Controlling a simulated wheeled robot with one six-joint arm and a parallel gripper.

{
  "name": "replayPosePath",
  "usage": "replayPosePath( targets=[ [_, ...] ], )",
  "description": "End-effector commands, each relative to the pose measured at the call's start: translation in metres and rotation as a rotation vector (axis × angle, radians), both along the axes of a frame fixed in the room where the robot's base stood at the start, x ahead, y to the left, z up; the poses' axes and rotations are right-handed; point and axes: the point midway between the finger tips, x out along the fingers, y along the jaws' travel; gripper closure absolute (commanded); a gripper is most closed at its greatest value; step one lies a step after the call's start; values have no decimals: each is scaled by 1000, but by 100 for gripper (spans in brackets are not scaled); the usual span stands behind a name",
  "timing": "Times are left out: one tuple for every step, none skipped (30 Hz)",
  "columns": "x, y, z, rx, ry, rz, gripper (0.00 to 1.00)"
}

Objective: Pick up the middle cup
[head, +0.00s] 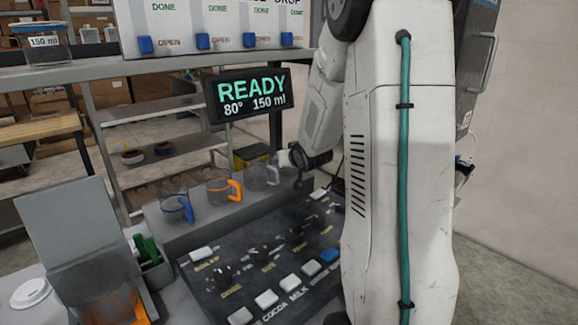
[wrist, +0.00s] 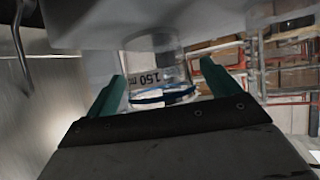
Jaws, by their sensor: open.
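Three clear cups stand in a row on a grey ledge (head: 200,232). The left one (head: 176,208) has a blue handle, the middle cup (head: 219,189) an orange handle, and the right one (head: 261,175) looks greyish. My gripper (wrist: 162,82) is open, its two teal fingers apart. In the head view my wrist is right of the right cup, and the fingers are not clear there. In the wrist view a clear vessel (wrist: 157,70) with an upside-down 150 label and a blue band shows between the fingers. I cannot tell which vessel it is, or whether anything touches it.
A control panel (head: 262,262) with knobs and buttons lies in front of the ledge. A display (head: 250,95) reads READY, 80°, 150 ml behind the cups. A shelf above holds another 150 ml vessel (head: 44,42).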

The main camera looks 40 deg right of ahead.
Motion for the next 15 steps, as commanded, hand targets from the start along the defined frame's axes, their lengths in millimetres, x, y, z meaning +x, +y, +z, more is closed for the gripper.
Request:
replayPosePath(
  targets=[
    [0, 0, 0, 0, 0, 0, 12],
    [0, 0, 0, 0, 0, 0, 12],
    [0, 0, 0, 0, 0, 0, 12],
    [0, 0, 0, 0, 0, 0, 17],
    [0, 0, 0, 0, 0, 0, 26],
    [0, 0, 0, 0, 0, 0, 37],
    [0, 0, 0, 0, 0, 0, 45],
    [0, 0, 0, 0, 0, 0, 53],
    [0, 0, 0, 0, 0, 0, 59],
    [0, 0, 0, 0, 0, 0, 59],
    [0, 0, 0, 0, 0, 0, 59],
    [0, 0, 0, 0, 0, 0, 59],
    [0, 0, 0, 0, 0, 0, 59],
    [0, 0, 0, 0, 0, 0, 59],
    [0, 0, 0, 0, 0, 0, 59]
  ],
)
